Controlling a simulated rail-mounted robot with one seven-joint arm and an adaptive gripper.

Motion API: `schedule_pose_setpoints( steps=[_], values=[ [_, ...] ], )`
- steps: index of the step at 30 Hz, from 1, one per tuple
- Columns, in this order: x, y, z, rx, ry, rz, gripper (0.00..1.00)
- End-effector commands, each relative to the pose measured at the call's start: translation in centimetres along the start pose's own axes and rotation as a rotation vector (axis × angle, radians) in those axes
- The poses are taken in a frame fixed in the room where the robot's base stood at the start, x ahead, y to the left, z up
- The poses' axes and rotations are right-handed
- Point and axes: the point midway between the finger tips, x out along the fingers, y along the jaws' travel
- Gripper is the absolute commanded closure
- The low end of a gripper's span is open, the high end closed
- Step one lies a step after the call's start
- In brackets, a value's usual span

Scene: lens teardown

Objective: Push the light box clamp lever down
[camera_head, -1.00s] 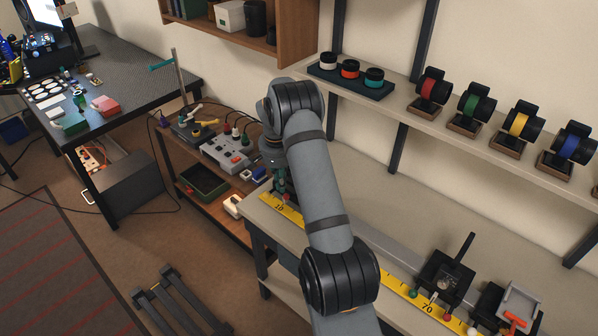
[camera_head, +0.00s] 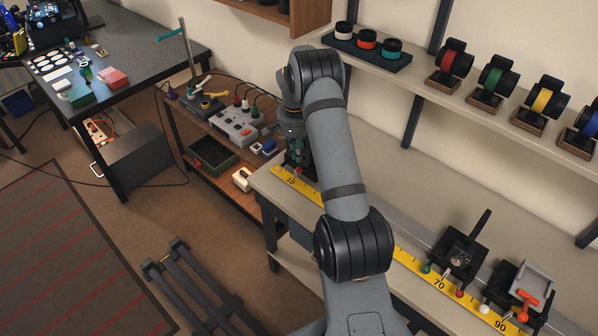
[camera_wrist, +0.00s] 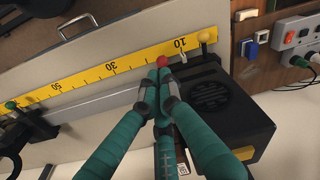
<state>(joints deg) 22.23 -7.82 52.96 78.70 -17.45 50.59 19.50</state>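The light box (camera_wrist: 210,95), a black block with a round vent grille, sits on the rail at the low end of the yellow scale in the wrist view. A red ball knob (camera_wrist: 162,62) and a pale yellow ball knob (camera_wrist: 206,37) show at its scale side. I cannot tell surely which belongs to the clamp lever. My gripper (camera_wrist: 159,78) has teal fingers brought together at the tips, right beside the red knob. Contact is unclear. The lever's shaft is largely hidden by the fingers. In the head view the gripper (camera_head: 298,152) is over the bench's far end.
The yellow scale (camera_wrist: 110,68) runs along the bench. Two black carriers, one (camera_head: 459,250) and another (camera_head: 520,285), stand farther along it. A side shelf with a grey power box (camera_head: 235,125) and cables is beyond the bench end. A wall shelf with colored drums (camera_head: 455,62) hangs above.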

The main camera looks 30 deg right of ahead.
Motion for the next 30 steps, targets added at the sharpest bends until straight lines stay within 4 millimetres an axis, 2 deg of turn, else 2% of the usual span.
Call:
schedule_pose_setpoints(
  steps=[3,12,26,30],
  values=[
    [1.8,0.0,0.1,0.0,-0.001,0.001,1.0],
    [5.0,0.0,0.0,0.001,0.0,0.0,1.0],
    [5.5,0.0,0.0,0.0,0.0,0.0,1.0],
    [6.3,0.1,0.1,0.0,0.0,0.001,1.0]
  ],
)
